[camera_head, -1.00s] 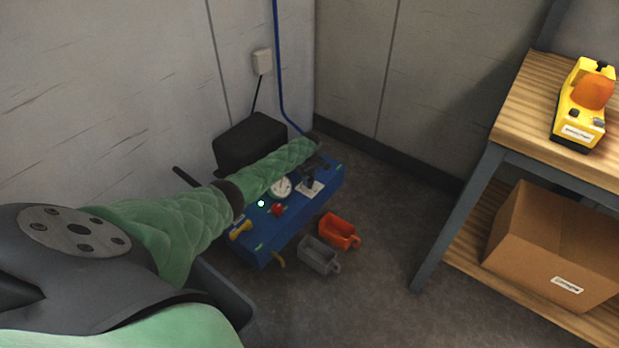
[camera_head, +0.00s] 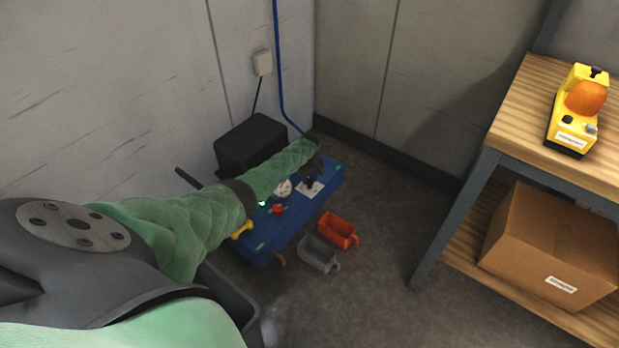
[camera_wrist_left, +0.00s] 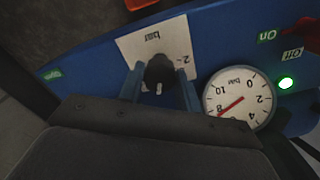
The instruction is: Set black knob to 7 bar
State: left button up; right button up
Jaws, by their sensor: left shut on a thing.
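The black knob (camera_wrist_left: 158,72) sits on a white "bar" plate (camera_wrist_left: 128,48) on the blue machine (camera_wrist_left: 222,40). In the left wrist view my left gripper (camera_wrist_left: 160,82) has one finger on each side of the knob and is shut on it. The round white gauge (camera_wrist_left: 238,98) beside it appears upside down; its red needle points near 8. In the head view the knob (camera_head: 310,181) shows at the end of my green-sleeved left arm, and the gauge (camera_head: 284,188) is partly hidden. My right gripper is not in view.
A green light (camera_wrist_left: 286,83) glows beside a red switch (camera_wrist_left: 308,36) marked "On". Orange (camera_head: 338,232) and grey (camera_head: 320,254) bins stand on the floor by the machine. A wooden shelf (camera_head: 510,140) with a yellow device (camera_head: 575,118) and cardboard box (camera_head: 550,245) stands right.

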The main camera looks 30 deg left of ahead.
aim_at(310, 179)
pick_arm(q)
jog(key=m, duration=0.5)
jog(key=shift+d+m+p, duration=0.1)
jog(key=shift+m+p, duration=0.2)
jog(key=shift+m, duration=2.2)
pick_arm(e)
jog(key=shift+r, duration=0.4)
pick_arm(q)
jog(key=o, duration=1)
jog(key=shift+r, duration=0.1)
notch_tip(310, 179, up, 7)
jog(key=shift+p, duration=0.8)
jog(key=shift+r, duration=0.3)
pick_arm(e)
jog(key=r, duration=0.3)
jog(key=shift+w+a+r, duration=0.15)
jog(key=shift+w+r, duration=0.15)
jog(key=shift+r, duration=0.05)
